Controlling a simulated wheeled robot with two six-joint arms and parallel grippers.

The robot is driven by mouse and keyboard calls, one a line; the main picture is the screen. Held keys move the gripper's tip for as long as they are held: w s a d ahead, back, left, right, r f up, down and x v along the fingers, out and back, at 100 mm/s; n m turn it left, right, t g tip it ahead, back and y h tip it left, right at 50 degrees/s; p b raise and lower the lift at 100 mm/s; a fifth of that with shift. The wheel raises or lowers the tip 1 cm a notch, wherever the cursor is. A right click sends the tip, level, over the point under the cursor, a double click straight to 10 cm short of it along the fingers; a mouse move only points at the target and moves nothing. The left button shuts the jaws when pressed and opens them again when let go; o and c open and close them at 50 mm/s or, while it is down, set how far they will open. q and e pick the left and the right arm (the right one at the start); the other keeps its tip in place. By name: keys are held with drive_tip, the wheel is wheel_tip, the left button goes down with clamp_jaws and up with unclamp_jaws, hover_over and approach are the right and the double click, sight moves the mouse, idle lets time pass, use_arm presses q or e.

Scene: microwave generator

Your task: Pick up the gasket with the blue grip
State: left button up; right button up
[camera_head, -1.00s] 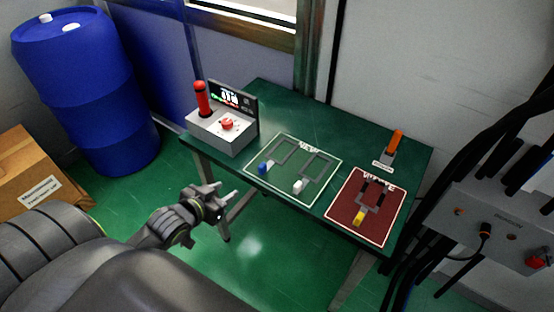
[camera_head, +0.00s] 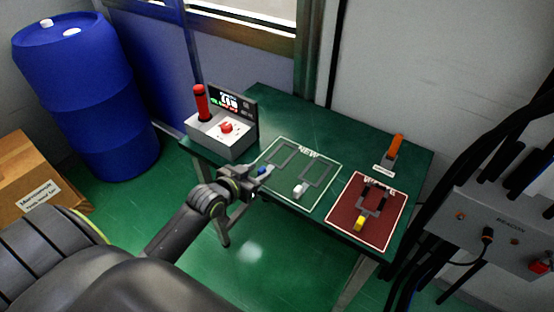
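The gasket with the blue grip (camera_head: 262,170) lies at the left side of the green area marked NEW (camera_head: 285,198) on the table. Its grey rectangular frame (camera_head: 282,153) extends away from the grip. My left gripper (camera_head: 257,174) has its fingertips at the blue grip and partly covers it. The fingers look apart, with the blue between them; I cannot tell whether they touch it. A second gasket with a white grip (camera_head: 299,190) lies to the right in the same area. My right gripper is not in view.
A grey box with a red handle (camera_head: 201,103) and screen stands at the table's left. A red mat (camera_head: 345,205) holds a gasket with a yellow grip (camera_head: 359,223). An orange-handled item (camera_head: 395,147) stands at the back right. A blue drum (camera_head: 85,95) stands left.

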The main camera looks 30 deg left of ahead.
sight(262, 169)
use_arm(q)
drive_tip(key=shift+x, duration=2.85)
drive_tip(key=shift+a, duration=0.1)
drive_tip(key=shift+r, duration=0.1)
clamp_jaws()
